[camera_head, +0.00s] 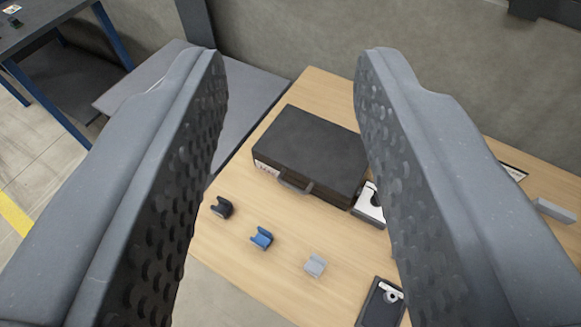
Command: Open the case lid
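The case (312,150) is black and box-shaped and lies flat on a wooden table. Its lid is shut. A handle (296,184) sits on the front side facing me, with a white label left of it. My gripper (290,65) is open, with its two grey, bumpy-padded fingers wide apart and nothing between them. The fingers are close to the camera, and the case shows in the gap between them, farther off and below. The right finger overlaps the view near the case's right end.
On the wooden table (225,250), a black clip (222,208), a blue clip (261,238) and a grey clip (315,266) stand in front of the case. A white-and-black item (368,204) is close by its right side. A dark tray (381,304) lies at front right. A wall stands behind.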

